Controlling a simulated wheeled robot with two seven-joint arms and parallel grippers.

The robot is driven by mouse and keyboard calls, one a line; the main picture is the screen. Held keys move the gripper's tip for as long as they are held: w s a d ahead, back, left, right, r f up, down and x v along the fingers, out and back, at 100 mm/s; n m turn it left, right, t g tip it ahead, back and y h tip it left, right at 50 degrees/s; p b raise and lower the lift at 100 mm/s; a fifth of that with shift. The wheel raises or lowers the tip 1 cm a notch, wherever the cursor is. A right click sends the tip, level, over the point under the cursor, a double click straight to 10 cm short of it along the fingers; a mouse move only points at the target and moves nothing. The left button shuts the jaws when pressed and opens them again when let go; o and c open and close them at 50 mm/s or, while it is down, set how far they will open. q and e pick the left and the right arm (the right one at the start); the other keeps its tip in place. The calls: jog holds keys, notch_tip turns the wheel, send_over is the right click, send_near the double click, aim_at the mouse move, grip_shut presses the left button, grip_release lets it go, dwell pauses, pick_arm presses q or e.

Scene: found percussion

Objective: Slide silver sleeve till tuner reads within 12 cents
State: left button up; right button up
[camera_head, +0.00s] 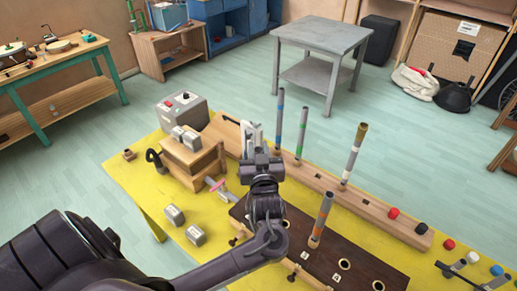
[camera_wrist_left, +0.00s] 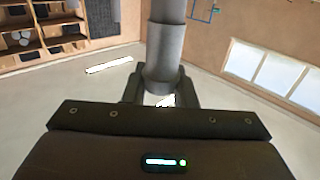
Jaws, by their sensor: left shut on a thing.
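My left gripper (camera_head: 252,138) is above the long wooden rail, at the left of a row of upright tubes. In the left wrist view it (camera_wrist_left: 160,100) is shut on a grey tube with a wider silver sleeve (camera_wrist_left: 161,72) around it, which stands between the fingers. In the head view the gripper mostly hides what it holds. The right gripper is not in view. A grey box with a red button (camera_head: 182,107) stands left of the rail; I cannot tell whether it is the tuner, and no cents reading is legible.
On the rail (camera_head: 385,222) stand a blue-banded tube (camera_head: 278,118), a green-banded tube (camera_head: 301,130) and a tan-topped tube (camera_head: 354,152). An orange-banded tube (camera_head: 322,220) stands in a dark board (camera_head: 350,262). Small grey blocks (camera_head: 195,235) lie on the yellow table (camera_head: 130,175).

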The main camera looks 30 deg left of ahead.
pick_arm(q)
jog(key=shift+f+b, duration=0.4)
jog(key=shift+f, duration=0.35)
jog(key=o, duration=1)
jog(key=shift+r, duration=0.1)
jog(key=shift+o, duration=0.2)
